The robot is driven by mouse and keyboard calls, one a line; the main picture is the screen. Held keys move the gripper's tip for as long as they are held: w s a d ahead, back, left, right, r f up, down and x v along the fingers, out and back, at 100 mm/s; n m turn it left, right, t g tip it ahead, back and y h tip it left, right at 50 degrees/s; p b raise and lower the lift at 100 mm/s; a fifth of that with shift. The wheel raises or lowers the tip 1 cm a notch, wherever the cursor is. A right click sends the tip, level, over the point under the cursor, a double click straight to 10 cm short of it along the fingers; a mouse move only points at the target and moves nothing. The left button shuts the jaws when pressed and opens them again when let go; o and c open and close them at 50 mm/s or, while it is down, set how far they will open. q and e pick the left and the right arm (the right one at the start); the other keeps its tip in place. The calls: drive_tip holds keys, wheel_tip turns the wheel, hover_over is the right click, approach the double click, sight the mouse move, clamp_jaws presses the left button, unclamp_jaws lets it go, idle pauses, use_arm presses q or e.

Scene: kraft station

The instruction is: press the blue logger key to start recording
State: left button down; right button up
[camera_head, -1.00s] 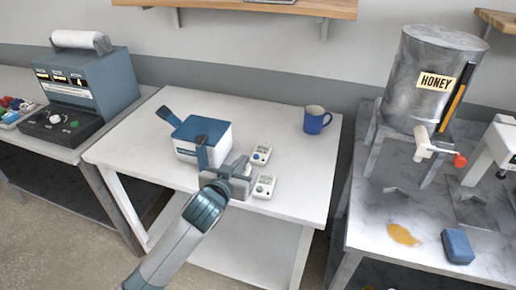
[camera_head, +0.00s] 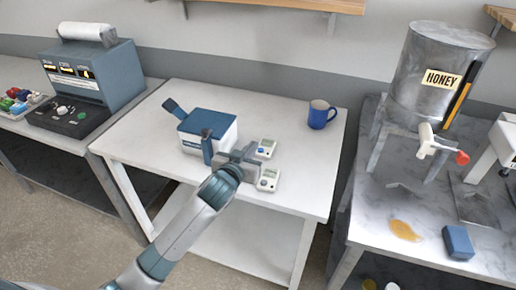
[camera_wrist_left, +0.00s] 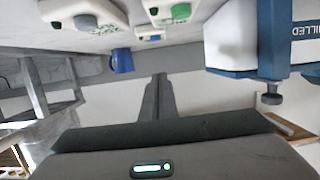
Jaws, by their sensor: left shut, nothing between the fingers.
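In the left wrist view, white devices show along the top, one with a green key (camera_wrist_left: 181,12) and one with a grey-looking key (camera_wrist_left: 85,21). My left gripper (camera_head: 246,154) is shut and empty, close beside the loggers; contact cannot be told. Its closed fingers also show in the left wrist view (camera_wrist_left: 159,97). My right gripper is not in view.
A white box with a blue lid (camera_head: 207,124) stands just left of my left gripper. A blue mug (camera_head: 320,115) stands at the table's back right. A honey tank (camera_head: 433,75) is on the right counter, a blue-grey machine (camera_head: 95,75) on the left. The table front is clear.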

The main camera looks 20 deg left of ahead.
sight(258, 150)
use_arm(q)
drive_tip(key=p+x, duration=0.1)
drive_tip(key=x, duration=0.4)
drive_tip(key=shift+w+r, duration=0.1)
drive_tip(key=shift+w, duration=0.1)
drive_tip(key=f, duration=0.1)
drive_tip(key=f+p, duration=0.1)
drive_tip(key=f, duration=0.1)
drive_tip(key=shift+w, duration=0.25)
drive_tip(key=shift+f, duration=0.75)
